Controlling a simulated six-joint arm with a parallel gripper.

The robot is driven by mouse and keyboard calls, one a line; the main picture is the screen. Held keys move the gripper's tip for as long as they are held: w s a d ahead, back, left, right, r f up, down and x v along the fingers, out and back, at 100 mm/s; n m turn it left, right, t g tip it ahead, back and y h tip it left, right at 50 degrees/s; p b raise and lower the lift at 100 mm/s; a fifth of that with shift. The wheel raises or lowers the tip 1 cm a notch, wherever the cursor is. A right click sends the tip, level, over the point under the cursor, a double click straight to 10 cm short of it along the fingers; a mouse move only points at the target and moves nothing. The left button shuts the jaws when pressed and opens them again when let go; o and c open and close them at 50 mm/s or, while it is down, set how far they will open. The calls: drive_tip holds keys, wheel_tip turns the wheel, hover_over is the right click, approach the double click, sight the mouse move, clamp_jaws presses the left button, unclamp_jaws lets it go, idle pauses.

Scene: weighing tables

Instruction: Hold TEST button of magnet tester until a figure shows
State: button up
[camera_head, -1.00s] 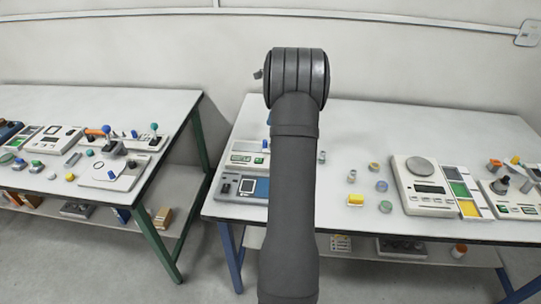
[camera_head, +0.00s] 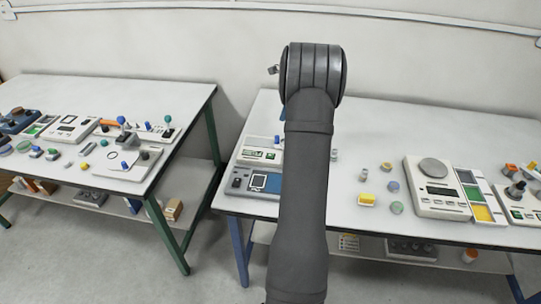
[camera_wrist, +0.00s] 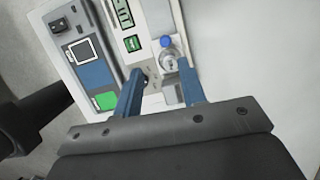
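My gripper (camera_wrist: 160,73) shows in the wrist view as two blue fingers set apart, with nothing between them held. Beyond the fingertips lies a white device (camera_wrist: 133,43) with green displays, and a blue-topped knob or post (camera_wrist: 166,42) shows between the tips. To the left is a grey device (camera_wrist: 82,50) with a blue panel, a white square frame and a green square; in the head view its blue panel (camera_head: 265,182) shows. No TEST label is legible, so I cannot tell which device is the magnet tester. No figure can be read.
A scale (camera_head: 437,187) with a round pan stands right of my arm, with several small coloured pieces (camera_head: 393,187) nearby. A second table (camera_head: 190,95) with more devices is at the left. Bare white table top lies behind the scale.

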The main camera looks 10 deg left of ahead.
clamp_jaws()
idle(1.5)
